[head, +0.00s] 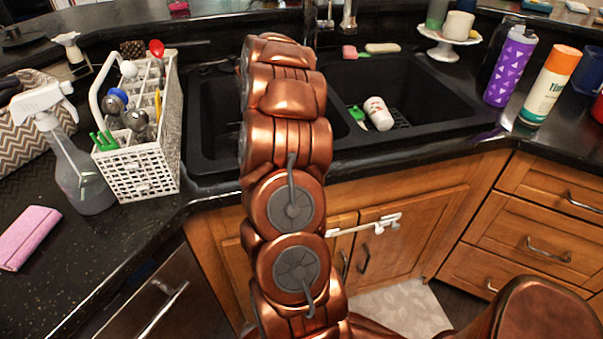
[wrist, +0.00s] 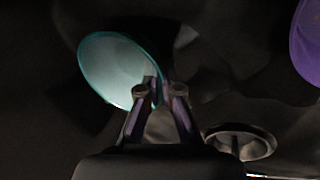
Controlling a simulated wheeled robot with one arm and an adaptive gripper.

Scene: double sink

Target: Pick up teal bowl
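The teal bowl (wrist: 110,62) shows in the wrist view, left of centre, pale inside with a teal rim. It looks tilted, its opening facing the camera. My gripper (wrist: 160,90) has its two fingertips at the bowl's lower right edge, one over the bowl's inside and one outside the rim. The fingers lean in towards each other with a gap between the tips. I cannot tell whether both tips touch the bowl wall. In the head view, my arm hides the bowl and the gripper.
The black double sink (head: 435,95) holds a white cup (head: 378,114) and a green item (head: 357,114) in its right basin. A round drain (wrist: 240,141) lies right of my gripper. A white cutlery basket (head: 140,165) and spray bottle (head: 75,165) stand left; a purple bottle (head: 510,66) stands right.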

